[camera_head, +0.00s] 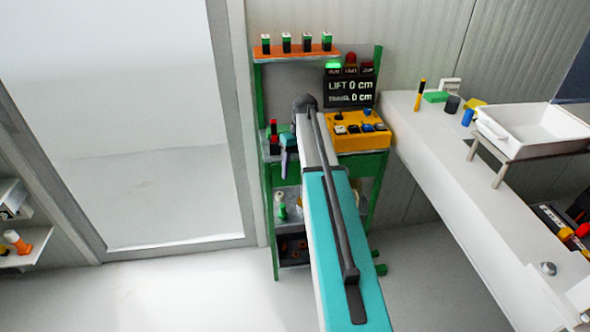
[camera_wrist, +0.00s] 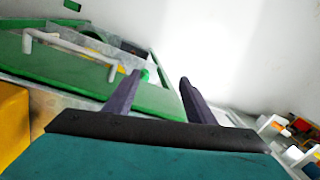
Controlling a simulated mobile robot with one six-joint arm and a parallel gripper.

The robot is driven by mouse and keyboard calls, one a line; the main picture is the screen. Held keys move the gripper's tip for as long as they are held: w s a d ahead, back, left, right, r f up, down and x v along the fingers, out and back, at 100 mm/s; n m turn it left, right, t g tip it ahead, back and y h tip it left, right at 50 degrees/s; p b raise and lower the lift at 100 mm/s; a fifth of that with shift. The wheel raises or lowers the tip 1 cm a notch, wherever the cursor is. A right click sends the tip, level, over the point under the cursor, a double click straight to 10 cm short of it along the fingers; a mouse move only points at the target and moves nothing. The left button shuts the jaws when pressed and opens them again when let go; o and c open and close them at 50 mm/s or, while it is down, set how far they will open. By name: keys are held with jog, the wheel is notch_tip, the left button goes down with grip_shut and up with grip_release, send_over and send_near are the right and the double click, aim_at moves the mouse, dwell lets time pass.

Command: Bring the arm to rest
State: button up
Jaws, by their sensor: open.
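My arm reaches up and away from me in the head view, in front of the green-framed stand (camera_head: 265,205). Its end is near the stand's middle shelf, left of the yellow control box (camera_head: 358,139). My gripper (camera_head: 286,160) shows small there, beside the arm's far end. In the wrist view my gripper (camera_wrist: 157,80) has its two dark fingers apart, with nothing between them. Past the fingers are a green edge of the stand (camera_wrist: 70,72) and bright floor. The yellow box's edge (camera_wrist: 12,122) is at the left of that view.
Small green-and-black items stand on the orange shelf (camera_head: 295,51). A white bench (camera_head: 455,180) runs along the right, with a white tray (camera_head: 535,130) on a rack. A shelf (camera_head: 22,255) juts in at the left. The floor (camera_head: 185,290) before the door is clear.

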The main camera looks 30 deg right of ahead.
dwell(0.3)
jog(key=s+a+f+n+g, duration=0.1)
jog(key=s+a+f, duration=0.3)
jog(key=a+f, duration=0.35)
jog(key=s+a+f+n+g, duration=0.1)
jog(key=s+a+f+g, duration=0.1)
jog(key=s+a+f, duration=0.5)
jog(key=s+a+f+g, duration=0.1)
jog(key=a+f, duration=0.5)
jog(key=f, duration=0.4)
jog(key=s+a+f, duration=0.2)
jog(key=s+f, duration=0.2)
jog(key=s, duration=0.5)
jog(key=s+a+f+g+h, duration=0.1)
jog(key=s+a+f, duration=0.2)
jog(key=s, duration=0.7)
jog(key=s+a+f+g, duration=0.1)
jog(key=s+a+f, duration=0.2)
jog(key=s+f, duration=0.3)
jog(key=shift+s+f+m+h, duration=0.4)
jog(key=shift+s, duration=1.5)
